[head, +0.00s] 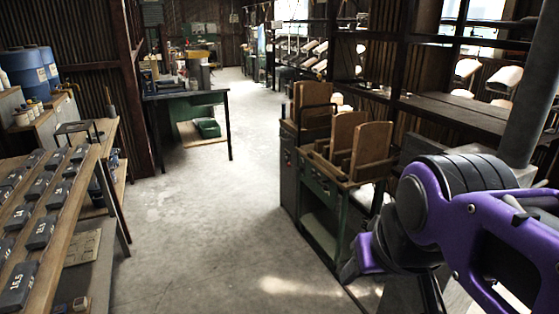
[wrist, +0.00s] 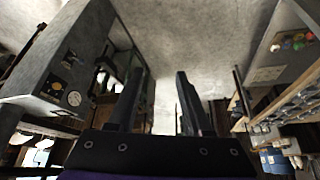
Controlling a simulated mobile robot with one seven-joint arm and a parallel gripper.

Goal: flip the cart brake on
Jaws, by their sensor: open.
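I cannot make out a cart brake in either view. My gripper (wrist: 161,80) shows in the wrist view, with its two dark fingers apart and nothing between them. Grey floor shows behind the fingers. In the head view my purple arm reaches in from the lower right, and its far end is beside a green-framed stand (head: 322,205). I cannot tell whether this stand is a cart. Upright wooden boards (head: 370,146) stand on top of it. My arm hides what lies behind it at the lower right.
A slanted wooden rack (head: 60,195) with several dark numbered blocks is on the left. A dark green table (head: 187,97) stands farther back. Open concrete floor (head: 215,225) runs between. In the wrist view a grey panel with dials (wrist: 68,78) is on the left.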

